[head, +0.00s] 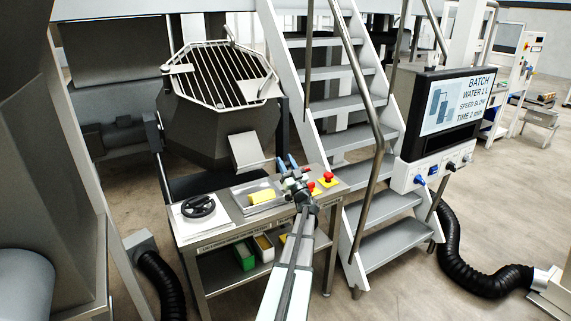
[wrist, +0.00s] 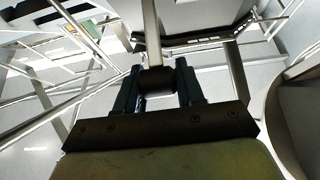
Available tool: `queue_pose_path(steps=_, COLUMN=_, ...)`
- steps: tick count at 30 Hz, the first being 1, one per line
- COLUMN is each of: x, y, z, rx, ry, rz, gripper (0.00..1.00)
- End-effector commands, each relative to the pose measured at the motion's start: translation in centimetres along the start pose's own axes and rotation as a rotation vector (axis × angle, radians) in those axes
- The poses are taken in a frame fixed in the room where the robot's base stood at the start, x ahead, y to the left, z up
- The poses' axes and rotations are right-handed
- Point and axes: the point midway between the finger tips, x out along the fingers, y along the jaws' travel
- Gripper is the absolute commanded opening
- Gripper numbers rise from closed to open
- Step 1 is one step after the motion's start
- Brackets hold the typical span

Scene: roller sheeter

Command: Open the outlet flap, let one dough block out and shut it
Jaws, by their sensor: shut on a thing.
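The grey hopper (head: 215,128) with an octagonal barred top stands at the back left. The outlet flap (head: 246,150) is a light grey plate low on its front right side, with a thin bar along its lower edge. My gripper (head: 287,164) is beside the flap, at the bar's right end. In the wrist view my gripper (wrist: 157,80) is shut on a dark handle (wrist: 156,78) with a pale rod running up from it. A yellow dough block (head: 262,197) lies in the metal tray (head: 240,203) below the flap. I cannot tell how far the flap stands open.
The steel table (head: 228,228) carries a black handwheel (head: 198,206) at left and red stop buttons (head: 328,177) at right. Bins (head: 245,256) sit on its lower shelf. Metal stairs (head: 372,180) with handrails rise close on the right, beside a display (head: 452,105).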

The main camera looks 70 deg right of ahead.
Motion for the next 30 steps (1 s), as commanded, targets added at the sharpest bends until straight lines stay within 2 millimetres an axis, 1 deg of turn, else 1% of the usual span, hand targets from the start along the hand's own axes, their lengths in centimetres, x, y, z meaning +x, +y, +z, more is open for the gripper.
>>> queue_pose_path(steps=10, x=-0.1, y=0.2, z=-0.1, rx=0.000, ry=0.000, rz=0.005, gripper=0.00)
queue_pose_path(steps=11, x=-0.1, y=0.2, z=-0.1, rx=0.000, ry=0.000, rz=0.005, gripper=0.41)
queue_pose_path(steps=17, x=0.0, y=0.1, z=0.0, rx=0.000, ry=0.000, rz=0.002, gripper=0.59)
queue_pose_path(steps=25, x=-0.1, y=0.0, z=0.0, rx=0.000, ry=0.000, rz=0.001, gripper=0.59)
queue_pose_path(steps=28, x=-0.7, y=0.0, z=0.0, rx=0.000, ry=-0.001, rz=0.001, gripper=0.59)
queue_pose_path(steps=30, x=-1.5, y=0.0, z=-0.1, rx=0.000, ry=-0.001, rz=0.002, gripper=0.59)
